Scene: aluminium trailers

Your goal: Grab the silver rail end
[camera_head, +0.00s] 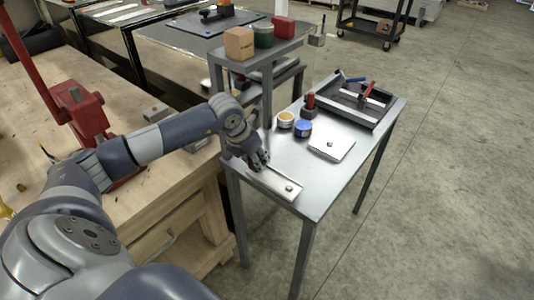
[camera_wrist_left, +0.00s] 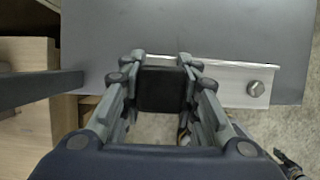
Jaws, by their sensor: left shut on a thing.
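The silver rail end (camera_head: 283,186) is a flat bright bar with a round bolt near its right end. It lies along the near edge of the grey metal table (camera_head: 310,195). In the left wrist view the rail end (camera_wrist_left: 235,84) runs across the picture behind the fingers, its bolt at the right. My left gripper (camera_head: 261,162) is at the bar's left part. In the wrist view the fingers of my left gripper (camera_wrist_left: 163,86) are shut on the rail end; the fingers and dark pads hide the gripped part. My right gripper is not in view.
On the metal table are a yellow-topped tin (camera_head: 286,119), a blue tin (camera_head: 303,129), a silver plate (camera_head: 331,147) and a dark tray (camera_head: 352,103) with tools. A raised shelf (camera_head: 262,57) stands behind. A wooden bench (camera_head: 160,205) is at left.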

